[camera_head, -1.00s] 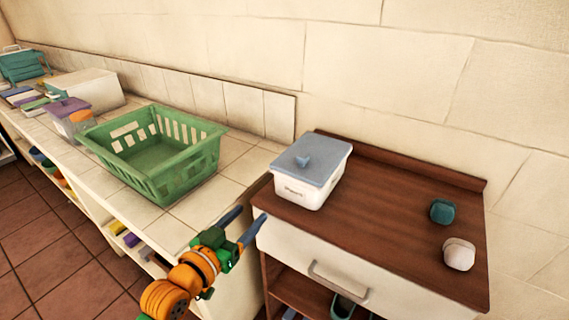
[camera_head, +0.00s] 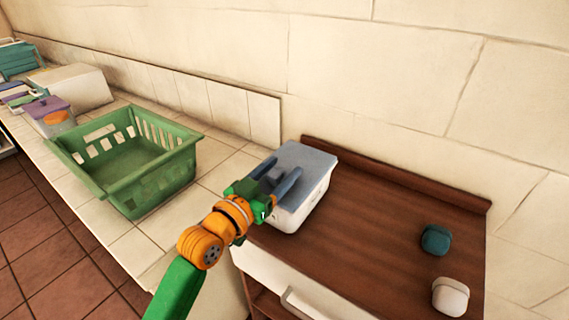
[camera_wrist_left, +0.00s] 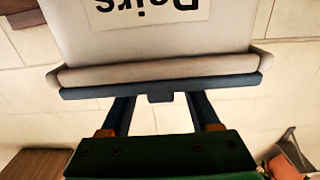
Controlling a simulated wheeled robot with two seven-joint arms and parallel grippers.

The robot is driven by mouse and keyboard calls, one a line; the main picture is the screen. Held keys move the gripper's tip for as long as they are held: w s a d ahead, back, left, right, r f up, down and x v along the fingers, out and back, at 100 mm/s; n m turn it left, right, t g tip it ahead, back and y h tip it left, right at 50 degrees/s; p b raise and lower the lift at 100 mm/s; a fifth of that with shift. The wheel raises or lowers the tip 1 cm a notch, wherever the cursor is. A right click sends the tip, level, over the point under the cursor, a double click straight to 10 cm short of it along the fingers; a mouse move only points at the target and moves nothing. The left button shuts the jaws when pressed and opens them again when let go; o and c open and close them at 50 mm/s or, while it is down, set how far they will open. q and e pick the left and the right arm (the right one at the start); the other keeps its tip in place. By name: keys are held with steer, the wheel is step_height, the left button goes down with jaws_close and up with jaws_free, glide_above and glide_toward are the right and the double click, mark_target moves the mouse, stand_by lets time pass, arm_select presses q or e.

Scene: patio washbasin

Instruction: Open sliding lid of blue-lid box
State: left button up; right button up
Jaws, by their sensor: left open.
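The white box (camera_head: 302,212) stands on the brown wooden cabinet top, with its blue-grey lid (camera_head: 309,158) on it. My left gripper (camera_head: 277,174) is open over the lid, its two blue fingers reaching across the lid from the front left. In the left wrist view the box appears upside down, with its label (camera_wrist_left: 150,8) and the lid edge (camera_wrist_left: 225,84). The lid's small knob (camera_wrist_left: 160,98) shows between the fingers, apart from both. The fingertips are hidden behind the lid edge there. The lid looks closed. My right gripper is not in view.
A green basket (camera_head: 120,190) stands on the tiled counter to the left. A teal object (camera_head: 435,239) and a white one (camera_head: 450,296) sit at the cabinet top's right. The middle of the wooden top (camera_head: 370,225) is clear. A wall rises behind.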

arm_select(q)
steer(key=shift+x, duration=0.85)
steer(key=shift+s+a, duration=0.1)
steer(key=shift+s, duration=0.05)
steer(key=shift+c, duration=0.7)
jaws_close()
steer(key=shift+f, duration=0.1)
